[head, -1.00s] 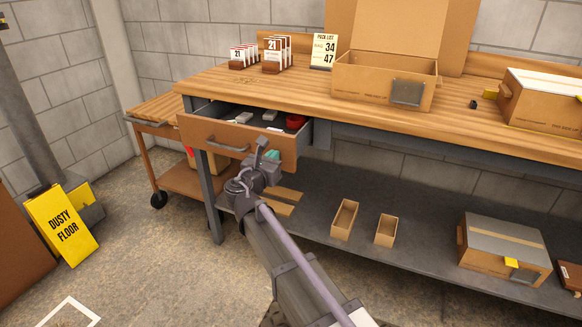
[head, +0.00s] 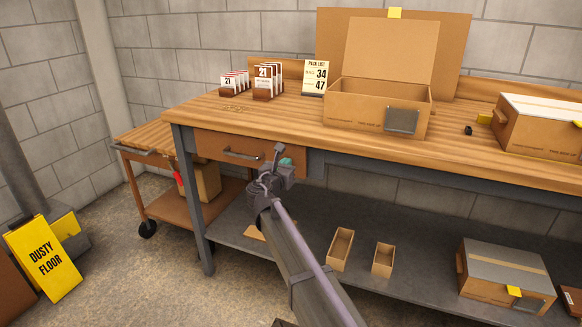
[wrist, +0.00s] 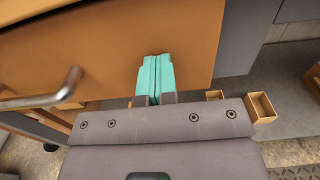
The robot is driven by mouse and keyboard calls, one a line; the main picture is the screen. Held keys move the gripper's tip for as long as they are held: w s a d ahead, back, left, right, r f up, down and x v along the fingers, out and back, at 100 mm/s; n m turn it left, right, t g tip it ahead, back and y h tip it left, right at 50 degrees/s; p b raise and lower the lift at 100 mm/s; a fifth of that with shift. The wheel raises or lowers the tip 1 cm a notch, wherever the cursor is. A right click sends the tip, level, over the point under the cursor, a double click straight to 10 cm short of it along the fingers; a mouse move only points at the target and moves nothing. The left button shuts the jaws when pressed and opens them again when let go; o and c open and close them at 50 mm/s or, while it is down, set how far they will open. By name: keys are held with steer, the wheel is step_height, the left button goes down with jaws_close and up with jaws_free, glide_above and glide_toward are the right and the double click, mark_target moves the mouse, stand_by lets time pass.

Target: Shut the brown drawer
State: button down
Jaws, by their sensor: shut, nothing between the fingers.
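The brown drawer (head: 225,148) sits under the left end of the wooden workbench, its front close against the bench frame and its inside hidden. Its metal handle (head: 243,155) is at the middle of the front; it also shows at the left of the wrist view (wrist: 50,97). My gripper (head: 286,161) is at the right part of the drawer front. In the wrist view its teal fingertips (wrist: 155,75) are together with nothing between them, against or very near the brown front; exact contact is hard to tell.
On the workbench (head: 290,113) stand card holders (head: 267,82), a pick list sign (head: 315,77) and an open cardboard box (head: 375,108). The lower shelf (head: 410,225) holds small boxes. A cart (head: 150,150) stands left, and a yellow floor sign (head: 42,257) is further left.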

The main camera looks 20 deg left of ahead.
steer(key=shift+w+a+r, duration=0.15)
steer(key=shift+w, duration=0.25)
steer(key=shift+s, duration=0.1)
steer(key=s, duration=1.4)
steer(key=shift+s, duration=0.3)
